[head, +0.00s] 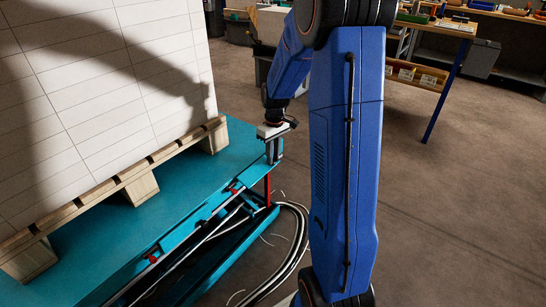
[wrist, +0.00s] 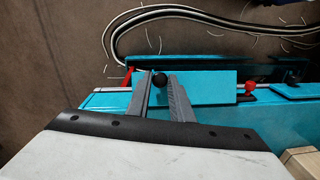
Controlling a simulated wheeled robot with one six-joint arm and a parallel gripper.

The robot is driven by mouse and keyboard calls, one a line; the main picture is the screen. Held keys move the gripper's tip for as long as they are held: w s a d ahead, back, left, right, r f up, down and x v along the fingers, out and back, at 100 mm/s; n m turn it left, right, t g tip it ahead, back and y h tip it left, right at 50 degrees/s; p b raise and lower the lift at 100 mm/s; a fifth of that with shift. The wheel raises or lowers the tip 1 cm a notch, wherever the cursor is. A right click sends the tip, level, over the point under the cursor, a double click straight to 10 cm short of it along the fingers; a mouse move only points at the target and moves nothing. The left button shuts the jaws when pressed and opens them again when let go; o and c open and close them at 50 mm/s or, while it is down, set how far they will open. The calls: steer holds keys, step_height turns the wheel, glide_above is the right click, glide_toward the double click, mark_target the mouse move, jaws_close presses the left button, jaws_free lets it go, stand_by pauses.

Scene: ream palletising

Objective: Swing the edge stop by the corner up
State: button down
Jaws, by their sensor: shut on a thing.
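The edge stop by the corner is a teal plate (wrist: 212,88) with a black ball knob (wrist: 160,79), in the middle of the wrist view. My gripper (wrist: 161,84) has its two grey fingers on either side of the knob and is shut on it. In the head view my gripper (head: 274,150) is at the near right corner of the teal lift table (head: 233,150). The stop is mostly hidden there by my gripper and arm, and I cannot tell its exact angle.
A pallet (head: 137,187) with a tall white stack (head: 100,80) stands on the table, left of my gripper. Red knobs (head: 233,191) sit along the table's side. Looped hoses (head: 298,235) lie on the floor by the corner.

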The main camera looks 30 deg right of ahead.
steer(key=shift+w+r+g, duration=0.15)
steer(key=shift+g, duration=0.15)
steer(key=w+r+g, duration=0.1)
steer(key=w+g+h, duration=0.1)
steer(key=g, duration=0.1)
steer(key=shift+a+r+g+h, duration=0.3)
steer(key=shift+a+r, duration=0.05)
steer(key=shift+a, duration=0.05)
steer(key=shift+w+a+r+g+h, duration=0.15)
steer(key=shift+w+r+g+h, duration=0.15)
steer(key=shift+g, duration=0.4)
steer(key=shift+w+a+r+g+h, duration=0.15)
steer(key=shift+w+g, duration=0.2)
steer(key=shift+g, duration=0.35)
steer(key=shift+w+a+r+g+h, duration=0.1)
steer(key=shift+w+g+h, duration=0.2)
steer(key=shift+g, duration=0.4)
steer(key=shift+w, duration=0.1)
steer(key=c, duration=1.6)
jaws_free()
steer(key=shift+o, duration=0.2)
steer(key=shift+r, duration=0.1)
step_height(320, 180, up, 10)
